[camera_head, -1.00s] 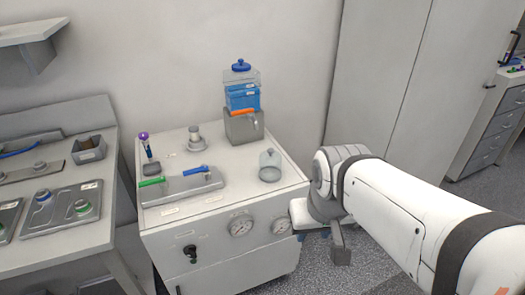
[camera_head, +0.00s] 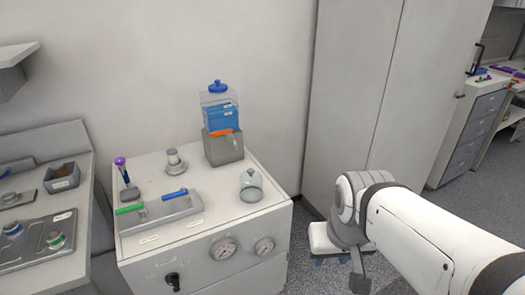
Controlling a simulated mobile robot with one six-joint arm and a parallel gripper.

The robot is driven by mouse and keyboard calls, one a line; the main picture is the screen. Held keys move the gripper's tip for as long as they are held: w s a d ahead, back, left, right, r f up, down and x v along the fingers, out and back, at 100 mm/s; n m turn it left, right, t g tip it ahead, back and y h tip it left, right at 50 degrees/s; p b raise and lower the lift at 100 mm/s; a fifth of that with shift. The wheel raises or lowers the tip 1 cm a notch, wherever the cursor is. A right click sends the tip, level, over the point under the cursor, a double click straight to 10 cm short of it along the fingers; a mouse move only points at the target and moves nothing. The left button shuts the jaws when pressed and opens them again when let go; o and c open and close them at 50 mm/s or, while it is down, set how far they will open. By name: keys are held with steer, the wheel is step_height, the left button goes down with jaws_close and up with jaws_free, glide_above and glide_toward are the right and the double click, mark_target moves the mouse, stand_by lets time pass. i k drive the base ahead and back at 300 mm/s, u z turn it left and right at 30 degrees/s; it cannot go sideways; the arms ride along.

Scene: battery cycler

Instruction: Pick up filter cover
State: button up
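A small clear dome with a knob on top (camera_head: 251,186), which looks like the filter cover, stands upright on the right part of the white cabinet's top. My gripper (camera_head: 345,262) is at the end of my white arm, right of the cabinet and apart from the dome. Its fingers are not clearly shown, so I cannot tell whether it is open or shut. I see nothing held in it.
The white cabinet (camera_head: 215,220) also bears a blue-filled clear container (camera_head: 220,115) in a grey holder, a grey knobbed cylinder (camera_head: 175,161), a purple-topped tool (camera_head: 122,170) and a grey block with green and blue handles (camera_head: 165,207). A workbench (camera_head: 80,255) stands left.

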mark_target(250, 182)
steer(key=z, duration=0.2)
steer(key=i, duration=1.3)
steer(key=u, duration=0.5)
